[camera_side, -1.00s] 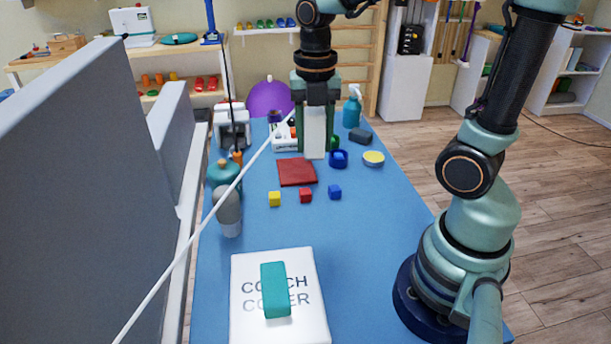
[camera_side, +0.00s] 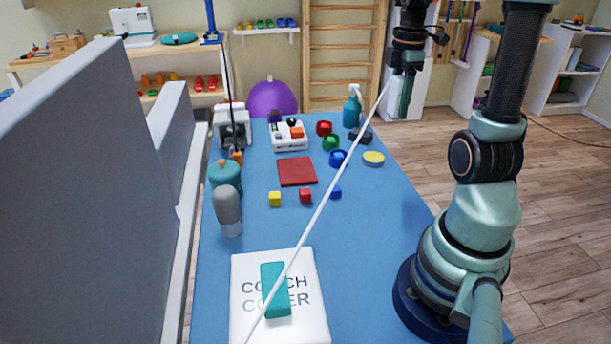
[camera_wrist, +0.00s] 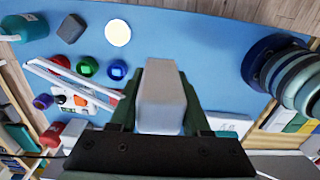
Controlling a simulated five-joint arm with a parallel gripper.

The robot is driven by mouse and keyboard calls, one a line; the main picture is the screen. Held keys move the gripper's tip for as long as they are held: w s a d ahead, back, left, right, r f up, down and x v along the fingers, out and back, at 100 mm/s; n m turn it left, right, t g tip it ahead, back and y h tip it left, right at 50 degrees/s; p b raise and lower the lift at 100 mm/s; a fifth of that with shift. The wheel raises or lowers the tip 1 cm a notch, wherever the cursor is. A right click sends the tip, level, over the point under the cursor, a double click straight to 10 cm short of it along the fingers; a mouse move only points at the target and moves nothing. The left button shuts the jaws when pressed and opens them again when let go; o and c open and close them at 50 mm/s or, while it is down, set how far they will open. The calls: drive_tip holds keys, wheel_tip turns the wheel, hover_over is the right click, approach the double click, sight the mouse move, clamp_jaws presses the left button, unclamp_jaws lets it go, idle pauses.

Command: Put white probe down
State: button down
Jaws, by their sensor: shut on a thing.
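My gripper (camera_side: 404,106) is raised above the right edge of the blue table (camera_side: 232,295), toward its far end. It is shut on the white probe, which shows as a pale block between the fingers in the wrist view (camera_wrist: 162,102). In the side view the probe is mostly hidden by the fingers. A thin white line, like a cord (camera_side: 329,190), runs from the gripper down across the view to the bottom edge.
A white couch cover (camera_side: 245,290) with a teal block on it lies near. A red mat (camera_side: 297,171), small cubes, coloured rings, a grey bottle (camera_side: 228,210) and a white device (camera_side: 290,138) occupy the table. A grey partition (camera_side: 70,190) borders the left.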

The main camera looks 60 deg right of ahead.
sight(385, 185)
drive_tip(key=shift+s+d+f, duration=0.15)
drive_tip(key=shift+d+f, duration=0.05)
drive_tip(key=shift+f, duration=0.2)
wheel_tip(385, 185, down, 19)
drive_tip(key=shift+f, duration=0.1)
drive_tip(key=shift+f, duration=0.15)
drive_tip(key=shift+c, duration=1.8)
unclamp_jaws()
